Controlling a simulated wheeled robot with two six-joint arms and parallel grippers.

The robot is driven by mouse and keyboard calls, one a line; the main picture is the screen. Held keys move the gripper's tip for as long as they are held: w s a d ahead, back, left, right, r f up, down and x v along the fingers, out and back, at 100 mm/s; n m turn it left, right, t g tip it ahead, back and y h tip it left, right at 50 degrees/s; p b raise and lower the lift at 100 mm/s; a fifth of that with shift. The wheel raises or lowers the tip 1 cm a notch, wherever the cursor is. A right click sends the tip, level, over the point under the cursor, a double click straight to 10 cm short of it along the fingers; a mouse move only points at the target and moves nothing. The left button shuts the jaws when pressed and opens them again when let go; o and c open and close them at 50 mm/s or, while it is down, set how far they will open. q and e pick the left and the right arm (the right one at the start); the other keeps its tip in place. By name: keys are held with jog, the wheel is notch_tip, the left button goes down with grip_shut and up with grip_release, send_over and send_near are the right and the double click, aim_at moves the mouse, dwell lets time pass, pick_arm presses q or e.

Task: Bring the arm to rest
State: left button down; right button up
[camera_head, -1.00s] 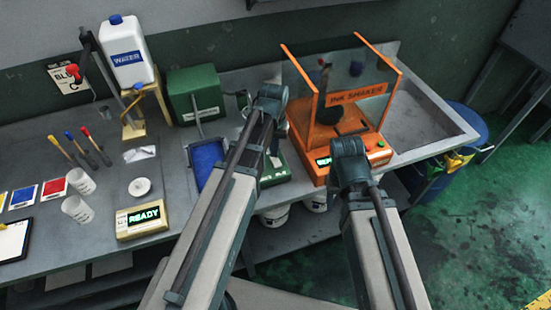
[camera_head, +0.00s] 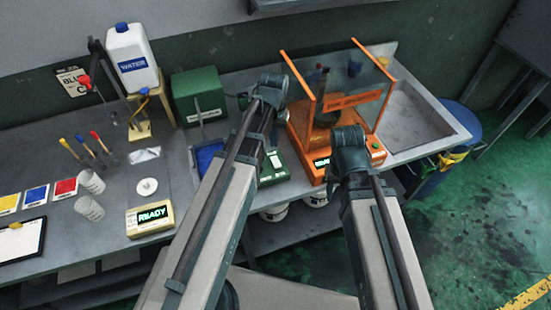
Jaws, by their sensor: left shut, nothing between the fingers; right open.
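My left arm (camera_head: 225,190) comes up from the bottom middle, and its dark joint (camera_head: 270,90) shows in front of the bench. My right arm (camera_head: 375,220) comes up to its right, its dark joint (camera_head: 347,142) in front of the orange shaker. The two arms are apart. I cannot make out either gripper; both appear hidden behind or below the arm links.
The grey bench (camera_head: 115,205) holds an orange ink shaker (camera_head: 375,148), a green box (camera_head: 198,95), a water jug (camera_head: 132,60), a scale reading READY (camera_head: 150,218) and a clipboard (camera_head: 20,240). A blue bin (camera_head: 460,120) stands right of the bench. Green floor (camera_head: 460,240) is open at right.

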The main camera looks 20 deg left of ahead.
pick_arm(q)
jog(key=s+d+m+y, duration=0.1)
jog(key=s+d+m, duration=0.3)
jog(key=s+d, duration=0.6)
jog(key=s, duration=0.4)
jog(key=shift+s+d+m, duration=0.15)
jog(key=shift+d+m, duration=0.1)
jog(key=shift+m, duration=0.05)
